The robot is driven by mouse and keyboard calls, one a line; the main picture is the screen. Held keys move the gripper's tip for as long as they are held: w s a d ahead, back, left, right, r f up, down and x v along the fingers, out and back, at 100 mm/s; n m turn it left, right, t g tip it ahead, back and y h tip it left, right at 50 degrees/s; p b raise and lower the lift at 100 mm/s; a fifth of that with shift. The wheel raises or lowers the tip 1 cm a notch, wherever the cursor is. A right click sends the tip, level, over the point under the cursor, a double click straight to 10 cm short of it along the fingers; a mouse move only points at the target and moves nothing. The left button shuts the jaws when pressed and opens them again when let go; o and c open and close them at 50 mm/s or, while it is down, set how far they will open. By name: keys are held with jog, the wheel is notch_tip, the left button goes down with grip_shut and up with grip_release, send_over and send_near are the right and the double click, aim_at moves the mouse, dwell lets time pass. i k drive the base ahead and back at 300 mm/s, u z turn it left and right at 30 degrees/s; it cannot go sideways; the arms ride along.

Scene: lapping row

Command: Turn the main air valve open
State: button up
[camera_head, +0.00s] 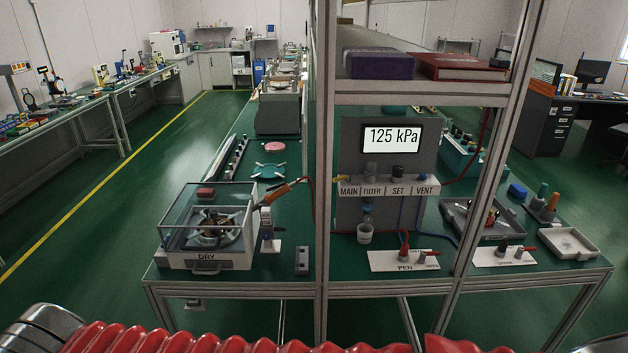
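The air panel (432,150) stands upright on the green bench, behind a grey frame post. Its label strip (385,191) reads MAIN, FILTER, SET and VENT. A small yellow lever (342,179) sits above the MAIN label, close to the post and partly hidden by it; it looks roughly level, but its exact angle is hard to tell. The display (392,137) reads 125 kPa. My gripper is not in view; a red ribbed sleeve along the bottom edge hides the near floor.
The frame posts (322,200) and a shelf with a purple box (376,64) and a red book (458,67) stand before the panel. A clear-lidded DRY box (207,262) and an orange-handled tool (281,190) are left. A PEN plate (404,261) lies in front.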

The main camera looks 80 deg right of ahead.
aim_at(347, 178)
jog(key=u, duration=0.7)
jog(key=k, duration=1.4)
jog(key=z, duration=0.7)
jog(key=i, duration=1)
jog(key=z, duration=0.05)
